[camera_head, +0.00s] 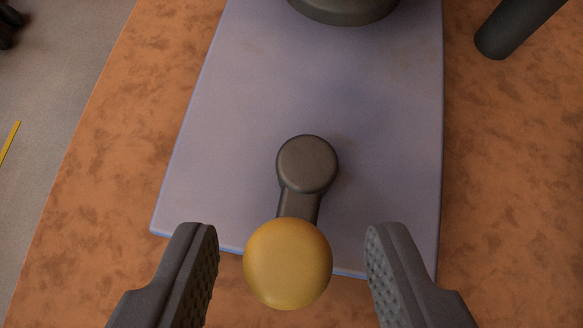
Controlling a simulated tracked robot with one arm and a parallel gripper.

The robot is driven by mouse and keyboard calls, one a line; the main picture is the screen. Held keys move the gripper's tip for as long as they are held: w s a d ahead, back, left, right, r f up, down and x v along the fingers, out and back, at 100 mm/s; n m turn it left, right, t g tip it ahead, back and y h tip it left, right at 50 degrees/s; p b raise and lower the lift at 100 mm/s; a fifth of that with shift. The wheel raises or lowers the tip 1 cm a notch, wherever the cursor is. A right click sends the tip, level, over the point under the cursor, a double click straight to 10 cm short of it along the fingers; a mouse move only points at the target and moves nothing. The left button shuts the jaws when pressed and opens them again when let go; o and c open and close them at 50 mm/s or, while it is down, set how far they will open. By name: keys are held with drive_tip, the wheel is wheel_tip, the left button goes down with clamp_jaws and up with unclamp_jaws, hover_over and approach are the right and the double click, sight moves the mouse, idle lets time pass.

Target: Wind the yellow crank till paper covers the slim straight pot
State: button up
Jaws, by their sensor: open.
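The crank has a round yellow knob (288,264) at the near end of a dark arm (300,204). The arm runs back to a dark round hub (307,164) over a grey-lilac plate. My gripper (290,250) is open, with one textured finger to the left of the yellow knob and one to the right. There is a clear gap on both sides, and neither finger touches the knob. Neither the slim straight pot nor any paper can be made out in this view.
The grey-lilac plate (240,130) lies on a mottled orange-brown surface (110,170). A dark round object (345,8) is cut off at the top edge. A dark cylinder (515,28) sticks in at the upper right. Grey floor with a yellow strip (9,142) shows at left.

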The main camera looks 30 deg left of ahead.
sight(300, 201)
drive_tip(key=shift+x, duration=1.05)
clamp_jaws()
drive_tip(key=shift+s+a+m+b, duration=0.1)
drive_tip(key=shift+a+m+b, duration=0.25)
drive_tip(key=shift+b, duration=0.4)
drive_tip(key=shift+m+h+b, duration=0.25)
drive_tip(key=shift+h+b, duration=0.05)
